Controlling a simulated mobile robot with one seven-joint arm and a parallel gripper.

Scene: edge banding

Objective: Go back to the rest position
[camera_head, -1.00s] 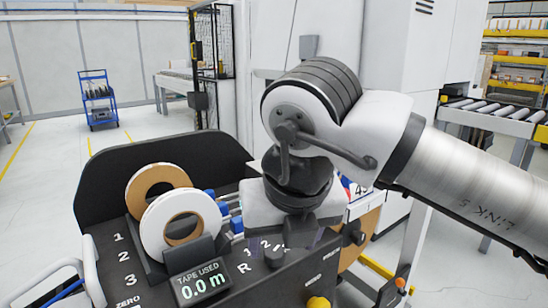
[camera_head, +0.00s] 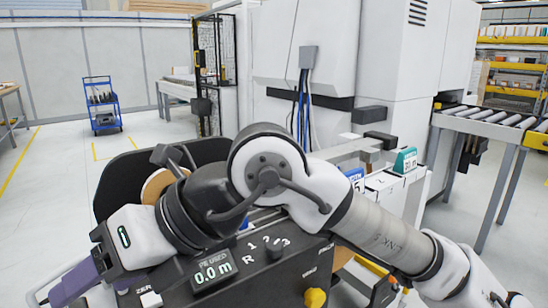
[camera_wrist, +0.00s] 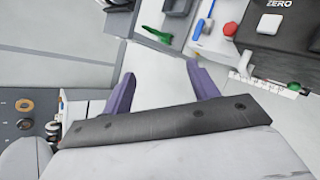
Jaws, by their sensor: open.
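My gripper is at the lower left of the head view, with a purple finger (camera_head: 75,282) showing beside the black console. In the wrist view my gripper (camera_wrist: 160,71) is open, its two purple fingers spread apart with nothing between them. Pale floor shows beyond the fingertips. My arm is folded across the front of the console and hides much of it. Beyond my arm, part of a brown-cored tape roll (camera_head: 156,186) shows on the console; the white roll is hidden.
The console display (camera_head: 212,272) reads 0.0 m. A yellow knob (camera_head: 315,298) sits at its front. A white machine (camera_head: 385,60) and roller conveyor (camera_head: 480,117) stand behind and right. A blue cart (camera_head: 101,105) stands far left on open floor. A red button (camera_wrist: 230,29) shows in the wrist view.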

